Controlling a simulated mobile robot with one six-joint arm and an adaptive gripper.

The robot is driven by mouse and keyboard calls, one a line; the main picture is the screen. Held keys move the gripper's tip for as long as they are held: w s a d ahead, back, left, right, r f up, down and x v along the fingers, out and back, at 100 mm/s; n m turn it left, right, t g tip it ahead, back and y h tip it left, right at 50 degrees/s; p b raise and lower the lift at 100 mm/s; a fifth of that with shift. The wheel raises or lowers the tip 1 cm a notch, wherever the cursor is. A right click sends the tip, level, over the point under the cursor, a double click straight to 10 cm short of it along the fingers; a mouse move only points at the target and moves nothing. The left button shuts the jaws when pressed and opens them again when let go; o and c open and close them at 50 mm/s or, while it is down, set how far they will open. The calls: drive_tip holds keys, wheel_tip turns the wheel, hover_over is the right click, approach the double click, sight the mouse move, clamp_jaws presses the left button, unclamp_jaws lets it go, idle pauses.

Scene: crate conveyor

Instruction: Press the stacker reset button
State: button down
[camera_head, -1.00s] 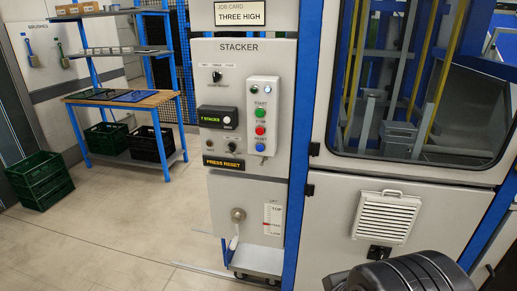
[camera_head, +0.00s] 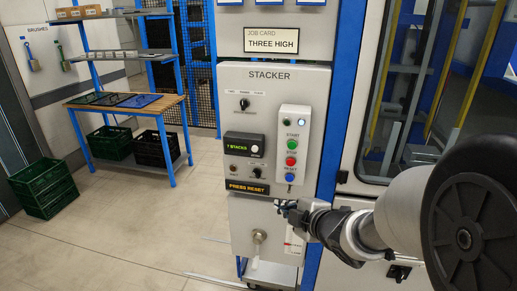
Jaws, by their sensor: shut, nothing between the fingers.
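The stacker panel (camera_head: 262,110) is a grey box in the middle of the view. Its button box (camera_head: 293,130) carries a green START button (camera_head: 292,145), a red STOP button (camera_head: 291,161) and a blue RESET button (camera_head: 290,178), lowest of the three. An orange display (camera_head: 247,187) reads PRESS RESET. My gripper (camera_head: 281,205) is in front of the panel, just below the blue button in the picture. Its fingers point left and look shut and empty. I cannot tell how far it is from the panel.
A counter display (camera_head: 243,146) reads 7 STACKS. A job card (camera_head: 271,41) above reads THREE HIGH. A glazed machine door (camera_head: 392,95) stands at right, behind my arm. A wooden-topped bench (camera_head: 127,101) and green crates (camera_head: 46,187) stand at left. The floor between is clear.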

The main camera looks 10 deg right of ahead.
sight(289, 178)
drive_tip(key=shift+w+a+n+y, duration=0.2)
drive_tip(key=shift+a+n+y, duration=0.1)
drive_tip(key=shift+a+n, duration=0.25)
drive_tip(key=w+d+p, duration=0.2)
drive_tip(key=w+p, duration=0.1)
drive_tip(key=w, duration=0.5)
drive_tip(key=shift+w+d, duration=0.2)
drive_tip(key=shift+d, duration=0.2)
drive_tip(key=shift+w, duration=0.15)
idle(1.0)
drive_tip(key=shift+w+d, duration=0.15)
drive_tip(key=shift+w, duration=0.1)
drive_tip(key=shift+w+d, duration=0.1)
drive_tip(key=shift+w, duration=0.3)
idle(0.8)
drive_tip(key=shift+s, duration=0.1)
drive_tip(key=shift+s+a+b, duration=0.25)
drive_tip(key=shift+s+b, duration=0.1)
drive_tip(key=shift+s, duration=0.35)
